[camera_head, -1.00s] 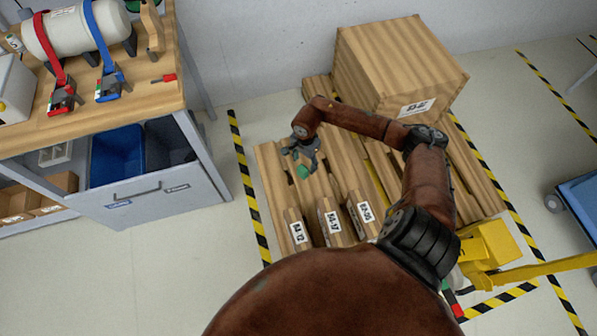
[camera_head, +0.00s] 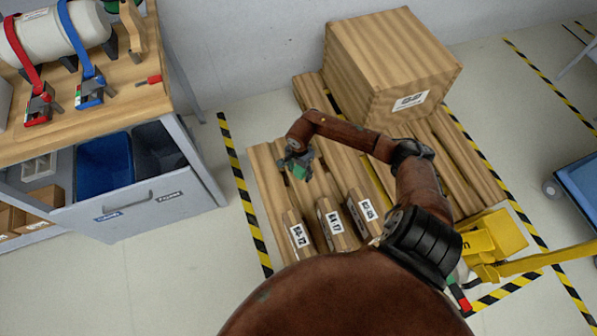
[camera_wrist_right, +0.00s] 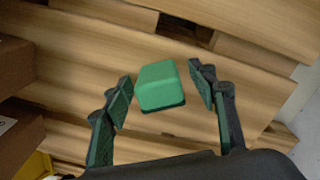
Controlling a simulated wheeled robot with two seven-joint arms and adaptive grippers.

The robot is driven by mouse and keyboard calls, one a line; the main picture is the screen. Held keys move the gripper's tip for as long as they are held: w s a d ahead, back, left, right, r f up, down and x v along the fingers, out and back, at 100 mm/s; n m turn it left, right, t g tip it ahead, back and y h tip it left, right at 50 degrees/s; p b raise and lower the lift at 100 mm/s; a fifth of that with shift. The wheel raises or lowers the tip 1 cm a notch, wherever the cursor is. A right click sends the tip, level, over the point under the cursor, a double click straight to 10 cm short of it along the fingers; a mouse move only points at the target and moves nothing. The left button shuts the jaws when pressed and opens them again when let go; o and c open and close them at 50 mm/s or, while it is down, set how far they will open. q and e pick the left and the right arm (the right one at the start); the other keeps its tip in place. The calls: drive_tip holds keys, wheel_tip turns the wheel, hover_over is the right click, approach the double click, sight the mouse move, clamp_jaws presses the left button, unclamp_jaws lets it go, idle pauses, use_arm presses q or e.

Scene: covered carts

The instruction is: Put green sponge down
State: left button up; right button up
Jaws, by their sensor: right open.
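The green sponge (camera_wrist_right: 162,86) is a small block with a dark lower edge, between the fingers of my right gripper (camera_wrist_right: 160,78) in the right wrist view. The jaws are open, with a gap on each side of the sponge. In the head view the sponge (camera_head: 299,172) shows small and partly hidden below my right gripper (camera_head: 297,164), over the left part of the wooden pallet (camera_head: 270,190). It appears to sit on the slats, though its underside is hidden. My left gripper is not in view.
A large wooden crate (camera_head: 390,65) stands at the pallet's back. Three labelled wooden blocks (camera_head: 332,225) line its front. A workbench (camera_head: 100,115) with blue bin (camera_head: 104,165) is at left. Yellow-black tape (camera_head: 240,185) borders the pallet. Yellow equipment (camera_head: 490,240) is at right.

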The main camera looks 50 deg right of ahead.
drive_tip(key=c, duration=1)
drive_tip(key=shift+r, duration=0.1)
